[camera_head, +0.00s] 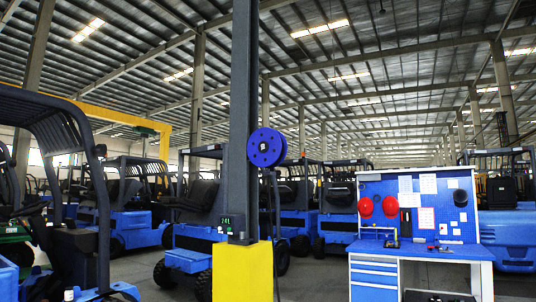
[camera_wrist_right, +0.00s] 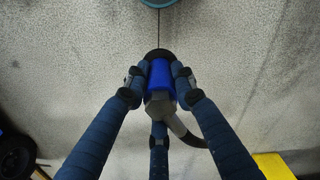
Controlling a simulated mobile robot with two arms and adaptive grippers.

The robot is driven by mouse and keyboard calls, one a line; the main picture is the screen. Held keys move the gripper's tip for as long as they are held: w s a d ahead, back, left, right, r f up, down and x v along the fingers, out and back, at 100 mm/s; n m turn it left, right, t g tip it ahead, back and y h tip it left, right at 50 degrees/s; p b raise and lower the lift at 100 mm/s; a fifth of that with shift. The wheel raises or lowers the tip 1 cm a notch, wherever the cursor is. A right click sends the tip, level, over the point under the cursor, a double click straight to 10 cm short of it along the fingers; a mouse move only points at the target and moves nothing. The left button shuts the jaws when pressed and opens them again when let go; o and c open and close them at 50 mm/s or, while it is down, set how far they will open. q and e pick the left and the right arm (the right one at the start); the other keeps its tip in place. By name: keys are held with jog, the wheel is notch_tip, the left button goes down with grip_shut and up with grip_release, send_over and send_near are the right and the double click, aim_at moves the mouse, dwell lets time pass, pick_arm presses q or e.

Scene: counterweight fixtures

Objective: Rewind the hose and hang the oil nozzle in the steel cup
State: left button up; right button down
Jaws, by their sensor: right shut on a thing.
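The oil nozzle (camera_wrist_right: 160,76), with a blue body, a grey metal fitting and a bent grey spout, is in my right gripper (camera_wrist_right: 159,88) in the right wrist view. The gripper's dark fingers are closed around it from both sides. A thin dark hose (camera_wrist_right: 158,28) runs straight from the nozzle's black collar to a teal-blue round thing at the top edge. In the head view, the blue hose reel (camera_head: 266,147) is on the dark column, and a dark line hangs below it. I cannot make out the steel cup. Neither gripper shows in the head view.
A blue workbench (camera_head: 420,248) with a pegboard and red helmets stands at right. Blue forklifts (camera_head: 190,245) fill the back. Grey floor lies under the nozzle.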

pick_arm(q)
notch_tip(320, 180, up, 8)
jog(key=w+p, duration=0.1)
jog(key=p, duration=0.6)
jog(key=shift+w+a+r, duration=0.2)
pick_arm(e)
jog(key=s, duration=0.9)
jog(key=shift+s+a+r, duration=0.15)
jog(key=shift+a, duration=0.05)
